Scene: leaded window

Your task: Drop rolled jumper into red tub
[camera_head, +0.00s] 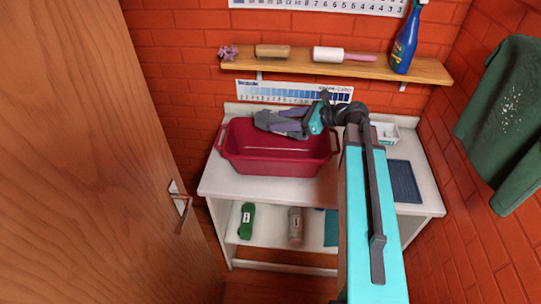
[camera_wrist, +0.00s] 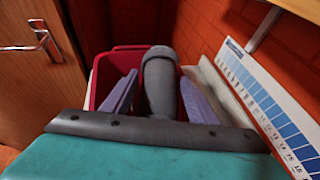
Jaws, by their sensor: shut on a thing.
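The rolled jumper (camera_head: 264,121) is a grey roll held between the purple fingers of my gripper (camera_head: 283,121). In the wrist view the grey roll (camera_wrist: 160,72) stands between the two fingers (camera_wrist: 163,97), its far end pointing away from me. The red tub (camera_head: 276,165) sits on the white worktop, open at the top. In the head view the jumper shows over the back part of the tub's opening. The tub (camera_wrist: 104,78) also shows behind and below the jumper in the wrist view. The tub's floor is mostly hidden by its front wall and the jumper.
A door (camera_head: 100,150) stands left, a green cloth (camera_head: 505,120) right.

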